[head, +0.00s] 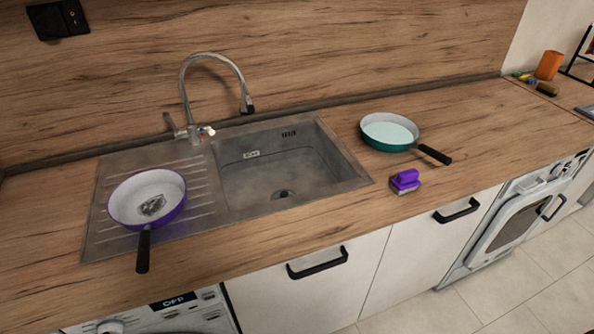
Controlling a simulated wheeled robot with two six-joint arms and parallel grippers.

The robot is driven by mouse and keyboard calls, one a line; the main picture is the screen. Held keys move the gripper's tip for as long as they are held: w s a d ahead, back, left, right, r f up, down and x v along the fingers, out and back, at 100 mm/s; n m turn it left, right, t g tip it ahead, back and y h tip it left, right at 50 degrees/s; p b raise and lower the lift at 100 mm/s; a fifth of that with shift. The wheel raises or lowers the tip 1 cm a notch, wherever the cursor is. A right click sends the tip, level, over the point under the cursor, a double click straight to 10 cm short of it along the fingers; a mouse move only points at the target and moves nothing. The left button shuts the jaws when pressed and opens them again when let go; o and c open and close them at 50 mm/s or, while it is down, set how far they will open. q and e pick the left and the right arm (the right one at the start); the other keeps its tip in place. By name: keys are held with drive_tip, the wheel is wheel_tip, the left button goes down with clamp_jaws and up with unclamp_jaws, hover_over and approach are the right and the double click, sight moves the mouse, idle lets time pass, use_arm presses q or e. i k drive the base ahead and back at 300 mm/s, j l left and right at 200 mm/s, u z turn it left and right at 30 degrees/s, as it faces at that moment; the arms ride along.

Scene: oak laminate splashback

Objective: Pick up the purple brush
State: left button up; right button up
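The purple brush (405,180) lies on the wooden counter (470,130) near its front edge, to the right of the sink. It has a purple handle on top and a pale underside that touches the counter. It stands in front of the green pan and apart from it. Neither of my grippers shows in the head view, and nothing touches the brush.
A green pan (389,133) sits behind the brush, its black handle (434,154) pointing right. The sink (285,170) has a tall faucet (184,100). A purple pan (147,198) rests on the drainboard. An orange object (549,65) stands far right. Counter right of the brush is clear.

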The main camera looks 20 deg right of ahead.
sight(407, 181)
drive_tip(key=z, duration=1.2)
